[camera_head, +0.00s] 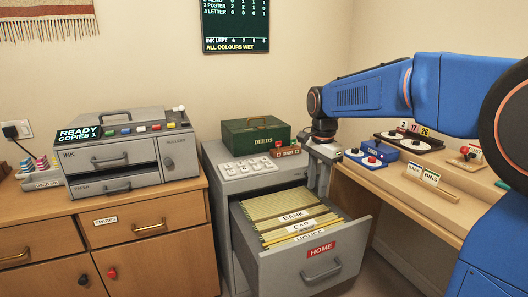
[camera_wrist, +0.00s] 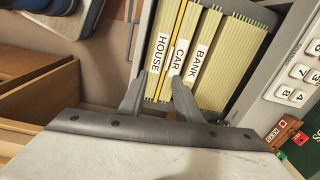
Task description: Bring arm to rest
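My blue arm (camera_head: 400,95) reaches in from the right in the head view. My gripper (camera_head: 322,190) points down at the back right of the open file drawer (camera_head: 325,268). In the wrist view, the two fingers of my gripper (camera_wrist: 158,82) stand apart with nothing visible between them. Behind them are the hanging folders (camera_wrist: 228,68) labelled HOUSE, CAR and BANK. The folders also show upright in the drawer in the head view (camera_head: 285,207). Whether the fingertips touch a folder or the drawer cannot be told.
The grey cabinet (camera_head: 215,160) carries a keypad and a green DEEDS box (camera_head: 256,133). A desk (camera_head: 440,195) with stamps and card holders stands right, close under my arm. A copier (camera_head: 125,152) sits on the wooden sideboard (camera_head: 150,240) at left. The open drawer sticks out between them.

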